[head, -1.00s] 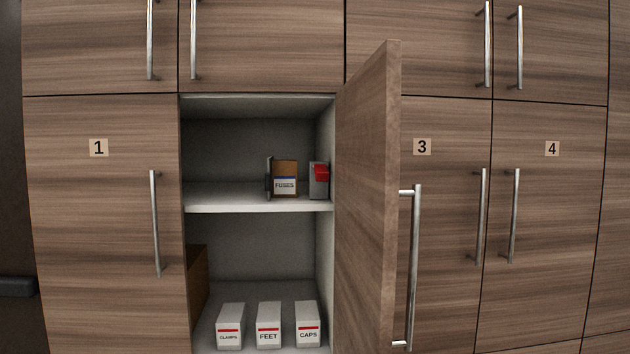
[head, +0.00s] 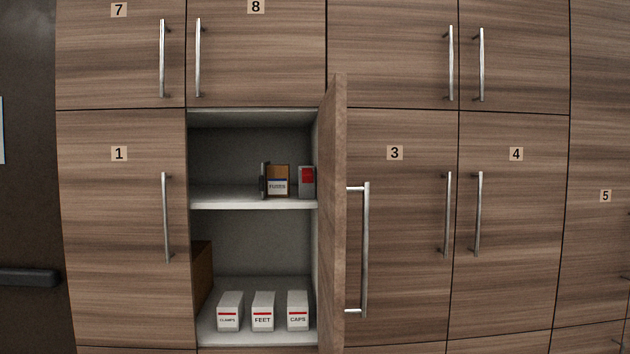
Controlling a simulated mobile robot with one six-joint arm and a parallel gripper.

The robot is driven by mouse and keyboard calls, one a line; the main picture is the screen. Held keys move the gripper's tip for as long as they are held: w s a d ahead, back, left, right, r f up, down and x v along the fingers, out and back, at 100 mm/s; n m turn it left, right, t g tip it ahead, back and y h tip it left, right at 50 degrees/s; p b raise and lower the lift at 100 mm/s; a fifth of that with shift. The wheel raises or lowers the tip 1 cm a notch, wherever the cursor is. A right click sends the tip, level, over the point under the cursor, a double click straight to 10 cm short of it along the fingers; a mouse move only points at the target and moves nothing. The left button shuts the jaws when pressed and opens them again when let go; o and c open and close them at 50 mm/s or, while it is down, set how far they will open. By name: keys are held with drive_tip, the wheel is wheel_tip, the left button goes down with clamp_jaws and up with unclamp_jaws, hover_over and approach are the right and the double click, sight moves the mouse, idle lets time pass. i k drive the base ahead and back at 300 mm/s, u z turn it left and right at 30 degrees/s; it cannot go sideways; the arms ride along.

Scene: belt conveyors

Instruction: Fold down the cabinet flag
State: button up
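A small red piece (head: 308,175), which may be the flag, shows on the face of a pale grey box-like thing (head: 306,193). That thing stands at the right end of the upper shelf (head: 225,200) in the open cabinet, close to its right wall. At this size I cannot tell the red piece's hinge or tilt. The cabinet's wooden door (head: 334,230) stands open on the right, seen nearly edge-on, with a long metal handle (head: 365,250). My gripper is not in view.
A brown box labelled FUSES (head: 278,181) stands just left of the grey thing. White boxes CLAMPS (head: 230,312), FEET (head: 263,311) and CAPS (head: 298,311) stand below, with a brown box (head: 203,272) at the left wall. The upper shelf's left part is clear.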

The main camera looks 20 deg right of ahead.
sight(307, 175)
drive_tip(key=z, duration=0.15)
drive_tip(key=i, duration=1)
drive_tip(key=z, duration=0.05)
